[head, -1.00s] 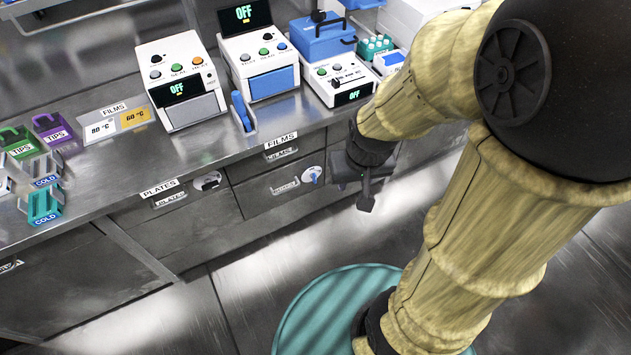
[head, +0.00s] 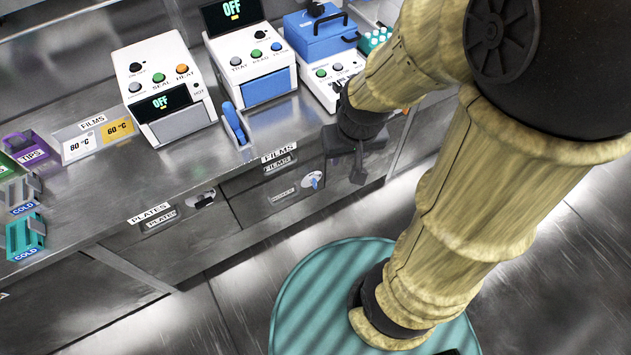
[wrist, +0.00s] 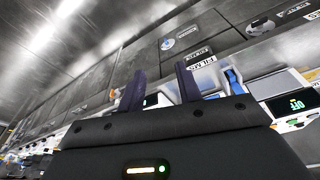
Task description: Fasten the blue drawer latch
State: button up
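The blue latch (head: 313,180) is a small blue lever on a round white plate, on the front of the lower films drawer (head: 255,203). Its round plate (wrist: 168,44) also shows in the wrist view, small, ahead of the fingers. The lever's exact angle is hard to tell. My gripper (head: 358,172) hangs in front of the bench, to the right of the latch and apart from it. In the wrist view my gripper (wrist: 160,85) has two dark fingers spread apart with nothing held between them.
A plates drawer (head: 165,235) with a dark latch (head: 200,199) is to the left. The bench top (head: 105,185) carries a sealing machine (head: 160,85), a second machine (head: 250,60), and a blue box (head: 320,35).

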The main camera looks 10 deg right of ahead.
jog(key=shift+s, duration=0.1)
jog(key=w+d+f+n+t+b, duration=0.15)
jog(key=w+f+b, duration=0.25)
jog(key=f+b, duration=0.6)
jog(key=w+d+f+n+t+y+b, duration=0.15)
jog(key=w+f+b, duration=0.4)
jog(key=f, duration=0.75)
jog(key=w+d+f+n+t+b, duration=0.1)
jog(key=w+d+f+t+b, duration=0.15)
jog(key=f+b, duration=0.8)
notch_tip(320, 180, down, 29)
jog(key=t+y+b, duration=0.4)
jog(key=t+b, duration=0.5)
jog(key=b, duration=1.7)
jog(key=shift+w+r+b, duration=0.15)
jog(key=shift+b, duration=0.15)
jog(key=shift+d, duration=0.1)
jog(key=shift+w, duration=0.1)
